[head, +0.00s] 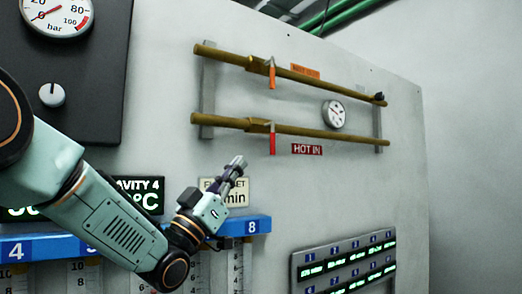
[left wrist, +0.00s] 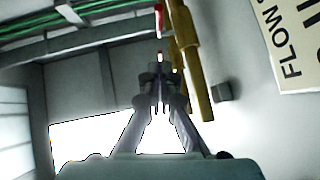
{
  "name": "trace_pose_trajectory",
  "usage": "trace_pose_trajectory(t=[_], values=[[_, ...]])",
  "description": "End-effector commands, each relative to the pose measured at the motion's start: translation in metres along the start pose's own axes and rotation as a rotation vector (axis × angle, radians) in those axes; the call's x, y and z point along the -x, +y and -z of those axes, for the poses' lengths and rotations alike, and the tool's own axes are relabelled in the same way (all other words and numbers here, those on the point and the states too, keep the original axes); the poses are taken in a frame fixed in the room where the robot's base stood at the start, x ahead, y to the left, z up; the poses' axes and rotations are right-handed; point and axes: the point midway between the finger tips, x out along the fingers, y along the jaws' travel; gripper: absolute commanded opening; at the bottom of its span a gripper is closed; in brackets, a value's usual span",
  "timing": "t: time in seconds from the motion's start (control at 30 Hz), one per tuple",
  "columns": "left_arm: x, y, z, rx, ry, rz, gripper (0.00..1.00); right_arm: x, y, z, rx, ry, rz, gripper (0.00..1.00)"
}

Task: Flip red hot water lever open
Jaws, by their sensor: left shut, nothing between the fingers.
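The red lever (head: 272,143) hangs straight down from its valve on the lower brass pipe (head: 335,132), left of the red HOT IN label (head: 307,149). My left gripper (head: 240,162) is shut and empty, below and left of the lever, with a gap between them in the head view. In the left wrist view the gripper (left wrist: 160,68) points towards the brass pipe (left wrist: 187,60). A red piece (left wrist: 158,20), probably a lever, shows beyond the fingertips there. My right gripper is not in view.
An orange lever (head: 272,76) hangs from the upper brass pipe (head: 310,77). A round gauge (head: 334,114) sits between the pipes. A blue numbered rail (head: 240,226) and a display panel (head: 345,266) are lower down.

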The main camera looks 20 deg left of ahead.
Motion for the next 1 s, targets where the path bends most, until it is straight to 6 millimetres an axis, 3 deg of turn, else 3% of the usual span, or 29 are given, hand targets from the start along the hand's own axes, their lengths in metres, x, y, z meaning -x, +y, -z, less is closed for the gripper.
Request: trace_pose_trajectory(t=[0.27, 0.4, 0.6, 1.0], values=[[-0.055, 0.001, 0.001, 0.0, -0.001, -0.002, 0.0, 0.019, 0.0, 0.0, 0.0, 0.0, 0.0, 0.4], [-0.067, 0.001, -0.016, 0.001, -0.004, -0.002, 0.0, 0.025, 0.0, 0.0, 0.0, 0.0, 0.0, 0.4], [-0.078, 0.0, -0.027, 0.001, -0.002, 0.0, 0.0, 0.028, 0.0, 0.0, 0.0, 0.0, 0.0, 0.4], [-0.079, 0.0, -0.029, 0.001, -0.002, 0.001, 0.0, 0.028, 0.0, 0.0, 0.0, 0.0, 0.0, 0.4]])
